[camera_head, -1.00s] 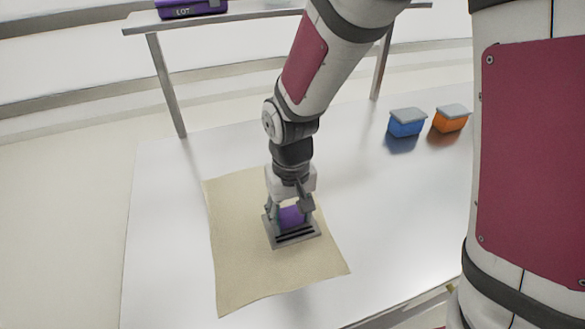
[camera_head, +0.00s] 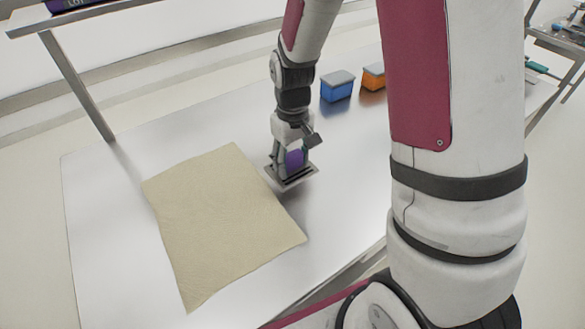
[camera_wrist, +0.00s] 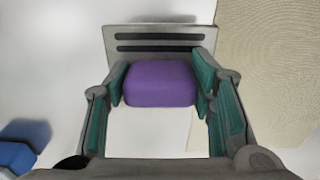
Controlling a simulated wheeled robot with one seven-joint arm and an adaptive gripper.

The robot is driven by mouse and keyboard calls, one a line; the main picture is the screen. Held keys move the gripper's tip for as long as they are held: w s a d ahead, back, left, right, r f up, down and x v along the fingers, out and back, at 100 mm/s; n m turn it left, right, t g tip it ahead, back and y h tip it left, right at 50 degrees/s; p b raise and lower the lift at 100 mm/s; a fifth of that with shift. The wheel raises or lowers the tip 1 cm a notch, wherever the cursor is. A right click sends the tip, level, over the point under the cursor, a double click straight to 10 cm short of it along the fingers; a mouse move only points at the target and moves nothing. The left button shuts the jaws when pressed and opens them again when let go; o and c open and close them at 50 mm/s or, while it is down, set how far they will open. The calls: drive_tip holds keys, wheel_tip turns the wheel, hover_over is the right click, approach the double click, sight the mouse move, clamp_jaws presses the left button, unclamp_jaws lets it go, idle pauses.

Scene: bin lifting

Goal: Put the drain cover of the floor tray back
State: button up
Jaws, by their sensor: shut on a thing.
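The drain cover (camera_wrist: 185,40) is a flat grey plate with dark slots and a purple block-shaped grip (camera_wrist: 160,83). My gripper (camera_wrist: 161,80) is shut on this purple grip, its teal finger pads on both sides. In the head view my gripper (camera_head: 293,155) holds the cover (camera_head: 292,178) over the shiny table, just right of the beige mat. A dark shadow lies beyond the plate; I cannot tell how high it is above the table. I cannot make out the floor tray in either view.
The beige mat (camera_head: 218,225) lies bare on the pale table (camera_head: 105,215). A blue box (camera_head: 337,88) and an orange box (camera_head: 373,78), with grey lids, stand at the back. A raised shelf (camera_head: 45,22) with a purple bin (camera_head: 70,4) is at the upper left.

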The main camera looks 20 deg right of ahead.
sight(293, 169)
drive_tip(key=shift+f, duration=1.75)
drive_tip(key=shift+f, duration=0.15)
drive_tip(key=o, duration=1.6)
drive_tip(key=shift+o, duration=0.2)
